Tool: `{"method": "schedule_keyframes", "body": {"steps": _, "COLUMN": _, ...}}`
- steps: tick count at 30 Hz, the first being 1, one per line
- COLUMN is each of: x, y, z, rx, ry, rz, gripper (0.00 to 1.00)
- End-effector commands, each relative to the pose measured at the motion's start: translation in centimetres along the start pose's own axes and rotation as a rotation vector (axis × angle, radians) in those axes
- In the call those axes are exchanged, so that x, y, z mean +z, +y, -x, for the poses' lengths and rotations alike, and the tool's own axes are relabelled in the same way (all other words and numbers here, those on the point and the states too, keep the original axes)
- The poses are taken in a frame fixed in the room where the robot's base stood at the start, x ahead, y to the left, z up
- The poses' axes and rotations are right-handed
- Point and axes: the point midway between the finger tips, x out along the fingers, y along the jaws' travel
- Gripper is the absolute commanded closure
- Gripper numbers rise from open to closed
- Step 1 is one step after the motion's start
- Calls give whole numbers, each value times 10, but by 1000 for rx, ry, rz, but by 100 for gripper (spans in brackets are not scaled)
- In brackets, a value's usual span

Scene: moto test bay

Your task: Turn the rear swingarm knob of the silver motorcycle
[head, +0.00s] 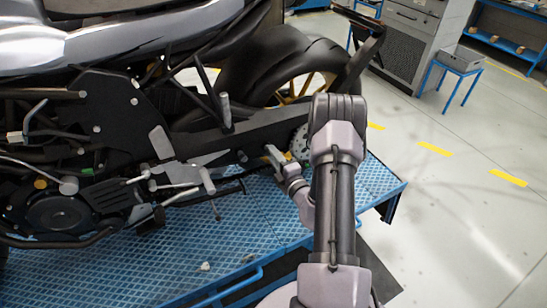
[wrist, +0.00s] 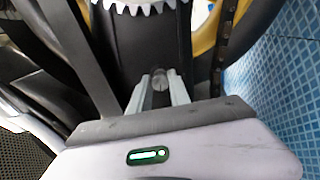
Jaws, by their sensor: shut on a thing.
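The silver motorcycle (head: 120,38) fills the left of the head view. Its dark swingarm (head: 205,142) runs right to the rear wheel; the swingarm also shows in the wrist view (wrist: 138,45). In the wrist view a small grey round knob (wrist: 160,77) sits on the swingarm's side, between my two fingers. My gripper (wrist: 159,88) is shut on this knob, one finger on each side. In the head view my gripper (head: 270,151) reaches left to the swingarm just ahead of the rear wheel. There the fingers hide the knob.
The motorcycle stands on a blue patterned platform (head: 265,215). The rear tyre (head: 235,85) is close above my gripper. A toothed sprocket (wrist: 140,6) is at the wrist view's top. A grey cabinet (head: 408,42) and blue stool (head: 460,60) stand behind. The floor at right is clear.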

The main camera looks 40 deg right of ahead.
Motion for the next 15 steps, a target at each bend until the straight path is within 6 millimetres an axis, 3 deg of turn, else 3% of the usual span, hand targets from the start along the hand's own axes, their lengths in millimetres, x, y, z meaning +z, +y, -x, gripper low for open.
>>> {"method": "schedule_keyframes", "body": {"steps": 15, "x": 0, "y": -2, "z": 0, "rx": -1, "ry": 1, "rz": 486, "gripper": 100}}
